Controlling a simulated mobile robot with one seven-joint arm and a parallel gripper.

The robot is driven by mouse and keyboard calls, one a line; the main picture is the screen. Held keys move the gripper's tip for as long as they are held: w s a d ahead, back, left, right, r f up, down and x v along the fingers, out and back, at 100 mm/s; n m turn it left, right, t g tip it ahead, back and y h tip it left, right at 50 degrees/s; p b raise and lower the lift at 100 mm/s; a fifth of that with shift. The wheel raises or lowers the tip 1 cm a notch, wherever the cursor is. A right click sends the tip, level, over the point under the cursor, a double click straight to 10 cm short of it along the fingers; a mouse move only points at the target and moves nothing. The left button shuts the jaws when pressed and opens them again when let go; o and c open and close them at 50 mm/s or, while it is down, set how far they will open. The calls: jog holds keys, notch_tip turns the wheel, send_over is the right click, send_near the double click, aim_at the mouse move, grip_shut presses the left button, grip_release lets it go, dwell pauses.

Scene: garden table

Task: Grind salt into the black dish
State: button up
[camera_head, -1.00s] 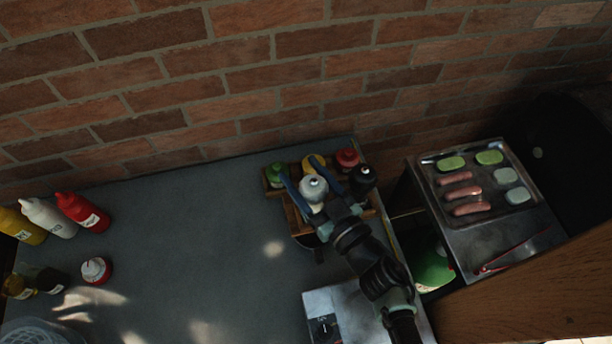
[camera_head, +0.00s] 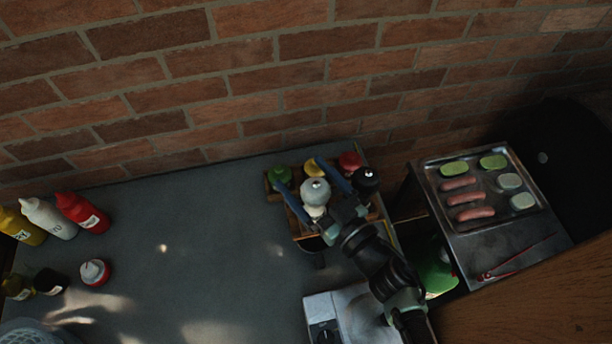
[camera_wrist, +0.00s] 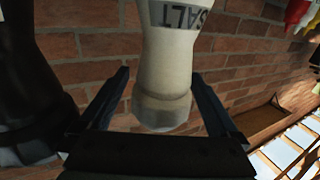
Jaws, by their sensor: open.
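The white salt grinder (camera_head: 315,191) with a silver knob stands in the wooden rack at the back of the table. Its SALT lettering shows in the wrist view (camera_wrist: 175,50), where it appears upside down. My gripper (camera_head: 301,168) is open, with one blue finger on each side of the grinder. In the wrist view, gaps show between the fingers (camera_wrist: 158,95) and the grinder. A black grinder (camera_head: 365,180) stands just to its right. A dark rounded thing (camera_head: 317,258) shows partly below the rack, mostly hidden by my arm; I cannot tell whether it is the black dish.
The wooden rack (camera_head: 305,232) also holds green, yellow and red-topped containers close to my fingers. Sauce bottles (camera_head: 80,212) stand at the left. A food tray (camera_head: 437,182) lies at the right. The brick wall is close behind. The middle table (camera_head: 200,250) is mostly clear.

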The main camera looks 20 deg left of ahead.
jog(key=b+v, duration=0.4)
jog(key=v, duration=0.9)
jog(key=shift+w, duration=0.1)
dwell(0.3)
